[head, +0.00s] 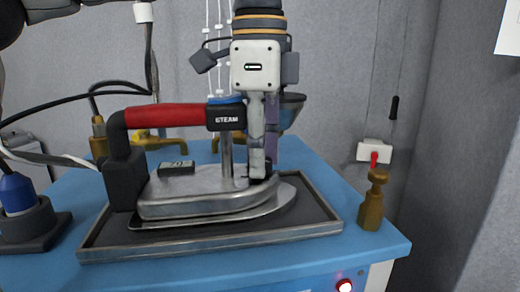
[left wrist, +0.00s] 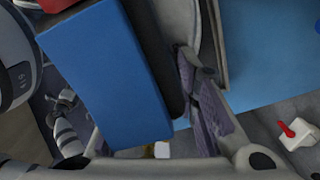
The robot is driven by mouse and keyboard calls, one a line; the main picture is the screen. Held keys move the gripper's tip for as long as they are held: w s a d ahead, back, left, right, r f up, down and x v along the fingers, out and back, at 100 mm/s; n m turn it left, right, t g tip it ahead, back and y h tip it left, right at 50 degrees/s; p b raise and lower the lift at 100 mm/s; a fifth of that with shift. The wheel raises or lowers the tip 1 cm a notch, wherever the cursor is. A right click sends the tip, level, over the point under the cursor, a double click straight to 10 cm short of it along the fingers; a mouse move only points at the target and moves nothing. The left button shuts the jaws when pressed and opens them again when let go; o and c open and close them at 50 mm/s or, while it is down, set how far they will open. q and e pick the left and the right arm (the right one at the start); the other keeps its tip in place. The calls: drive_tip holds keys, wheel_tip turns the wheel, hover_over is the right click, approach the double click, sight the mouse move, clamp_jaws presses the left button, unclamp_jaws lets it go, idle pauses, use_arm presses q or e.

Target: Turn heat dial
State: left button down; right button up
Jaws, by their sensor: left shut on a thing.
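A steam iron with a red handle (head: 165,116) and a silver soleplate body (head: 200,190) rests in a shallow dark tray (head: 105,240) on the blue table. My left gripper (head: 263,172) points down at the iron's front end, just right of the handle's post. Its fingers are shut on a small dark piece low on the iron, which seems to be the heat dial; the fingers mostly hide it. In the left wrist view, the gripper's purplish fingers (left wrist: 197,85) sit beside a large blue block (left wrist: 105,70) that fills the near view. My right gripper is not in view.
A brass fitting (head: 372,205) stands at the table's right corner. A white box with a red switch (head: 374,156) is on the wall behind. A blue and dark stand (head: 25,205) is at far left. A cable runs from the iron's rear. A red lit button (head: 344,285) is on the table front.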

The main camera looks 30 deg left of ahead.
use_arm(q)
drive_tip(key=c, duration=1.2)
unclamp_jaws()
wheel_tip(320, 180, up, 12)
drive_tip(key=shift+s+r, duration=0.1)
